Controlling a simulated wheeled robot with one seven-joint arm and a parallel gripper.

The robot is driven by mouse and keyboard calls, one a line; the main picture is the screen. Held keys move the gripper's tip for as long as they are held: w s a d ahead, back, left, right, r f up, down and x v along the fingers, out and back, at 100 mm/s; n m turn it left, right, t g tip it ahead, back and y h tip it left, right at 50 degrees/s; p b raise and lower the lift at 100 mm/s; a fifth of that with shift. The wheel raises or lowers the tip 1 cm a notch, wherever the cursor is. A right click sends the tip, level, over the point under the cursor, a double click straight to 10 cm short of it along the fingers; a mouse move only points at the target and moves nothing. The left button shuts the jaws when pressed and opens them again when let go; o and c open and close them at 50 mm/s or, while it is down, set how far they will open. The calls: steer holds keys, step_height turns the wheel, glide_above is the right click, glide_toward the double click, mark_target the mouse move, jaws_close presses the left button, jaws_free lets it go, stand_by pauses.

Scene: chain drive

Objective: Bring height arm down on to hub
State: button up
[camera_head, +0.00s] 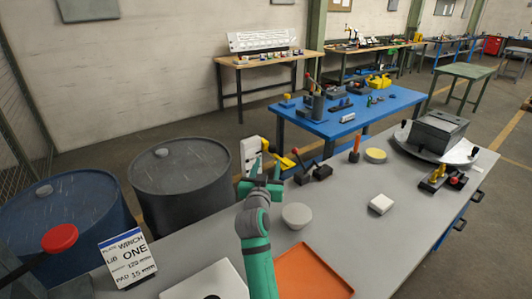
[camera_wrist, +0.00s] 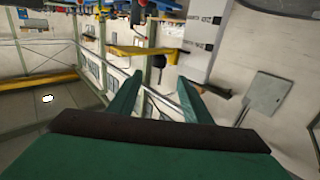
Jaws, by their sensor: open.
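A white post (camera_head: 250,154) stands at the far edge of the grey bench, with a yellow arm (camera_head: 283,162) reaching out to its right. I take this yellow arm to be the height arm; it also shows in the wrist view (camera_wrist: 135,51), level with the pale marked post (camera_wrist: 205,38). A small black piece hangs near its end. My gripper (camera_head: 264,171) is open and empty, in front of the post in the head view. In the wrist view its two green fingers (camera_wrist: 157,95) are apart, with nothing between them. I cannot tell which thing is the hub.
A sign (camera_head: 127,258) stands at left. Drums (camera_head: 181,181) stand beyond.

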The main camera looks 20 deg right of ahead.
mark_target(272, 150)
steer(key=x, duration=0.9)
steer(key=shift+d, duration=0.15)
steer(key=shift+c, duration=0.4)
